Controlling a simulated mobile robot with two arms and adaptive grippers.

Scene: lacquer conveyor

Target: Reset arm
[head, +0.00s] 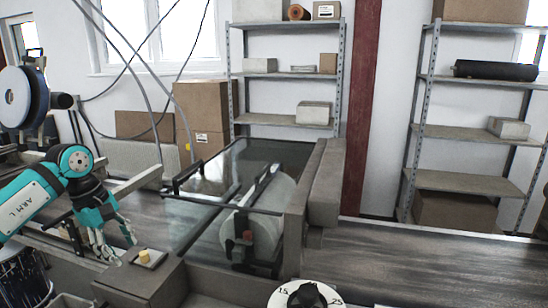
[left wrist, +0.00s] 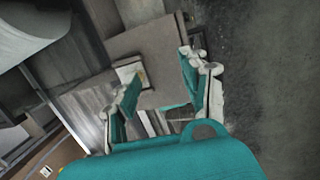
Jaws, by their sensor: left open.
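My left arm comes in from the left in the head view. The pale plate (left wrist: 128,70) lies beyond the fingertips there, partly covered by one finger. Whether the fingers touch the housing cannot be told. My right gripper is in neither view.
The conveyor belt (head: 430,264) runs across the front. A glass-covered machine with a pale roller (head: 262,225) stands in the middle. A dial (head: 305,296) is at the bottom edge. Shelves (head: 285,122) and cardboard boxes (head: 203,105) stand along the back wall.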

